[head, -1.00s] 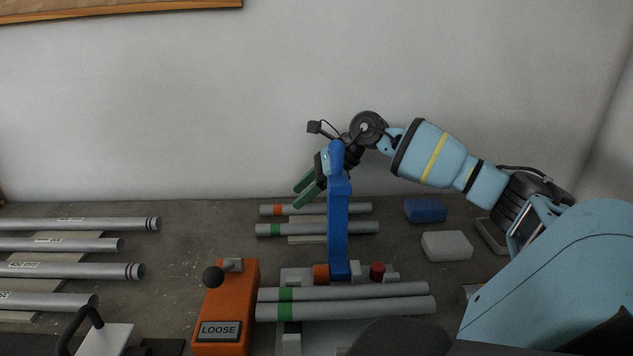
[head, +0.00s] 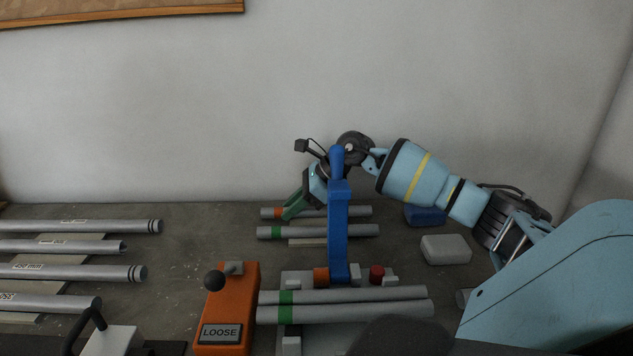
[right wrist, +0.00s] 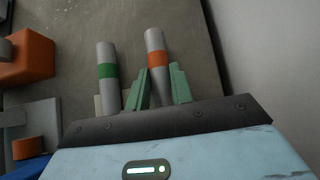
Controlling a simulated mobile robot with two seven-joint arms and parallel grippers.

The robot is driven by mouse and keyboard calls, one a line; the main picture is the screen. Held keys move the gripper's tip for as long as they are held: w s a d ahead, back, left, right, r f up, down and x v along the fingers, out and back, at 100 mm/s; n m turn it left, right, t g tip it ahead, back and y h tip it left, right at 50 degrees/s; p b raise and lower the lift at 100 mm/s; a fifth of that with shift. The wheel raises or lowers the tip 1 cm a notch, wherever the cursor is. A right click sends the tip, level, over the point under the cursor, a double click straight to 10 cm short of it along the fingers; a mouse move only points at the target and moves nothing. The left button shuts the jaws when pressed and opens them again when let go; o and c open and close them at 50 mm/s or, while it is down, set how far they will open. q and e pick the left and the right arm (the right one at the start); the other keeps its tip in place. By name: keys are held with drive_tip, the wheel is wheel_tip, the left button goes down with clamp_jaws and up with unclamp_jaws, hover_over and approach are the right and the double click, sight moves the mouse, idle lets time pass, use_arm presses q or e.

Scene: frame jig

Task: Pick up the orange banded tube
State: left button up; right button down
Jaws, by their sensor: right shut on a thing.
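The orange banded tube (head: 361,210) is grey with an orange band near its left end and lies at the back of the bench. My right gripper (head: 289,213) is down at it, with its green fingers by the band. In the right wrist view the orange banded tube (right wrist: 156,62) stands between the two fingers of my right gripper (right wrist: 158,86), which is shut on it. A green banded tube (right wrist: 108,68) lies alongside, just outside the fingers. A blue upright post hides part of the tube in the head view. My left gripper is not in view.
The blue post (head: 338,235) stands close in front of my right gripper. Two more green banded tubes (head: 380,294) lie in front, beside an orange block (head: 237,290) marked LOOSE. Blue and white blocks (head: 446,248) lie right. Several long tubes (head: 80,271) lie left.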

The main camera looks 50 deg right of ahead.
wheel_tip(320, 180, up, 10)
idle(0.7)
